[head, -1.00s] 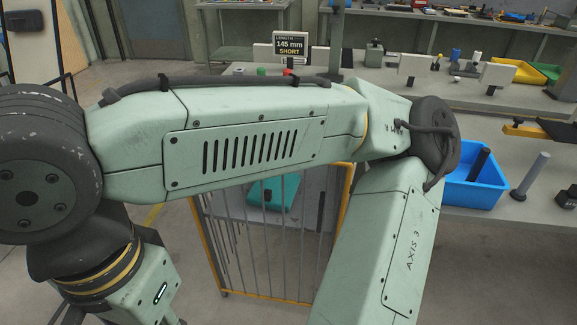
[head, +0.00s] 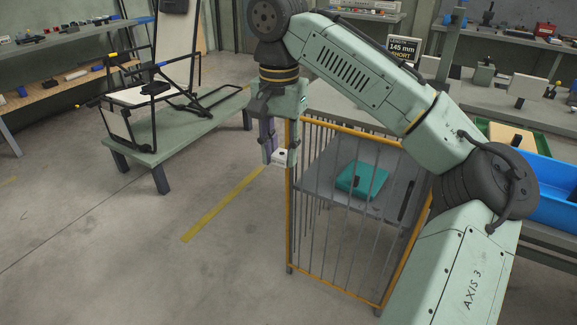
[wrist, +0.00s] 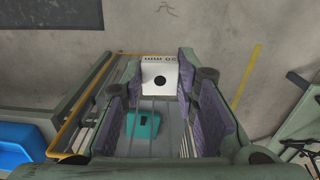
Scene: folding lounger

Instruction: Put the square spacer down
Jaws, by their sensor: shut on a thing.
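No surface touches the spacer that I can see.
The barred rack (head: 340,215) has a grey surface behind it with a teal block (head: 361,180). A folding lounger frame (head: 160,95) stands on a green bench (head: 180,138) at left. A blue bin (head: 560,195) is at right. The floor at lower left is clear.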

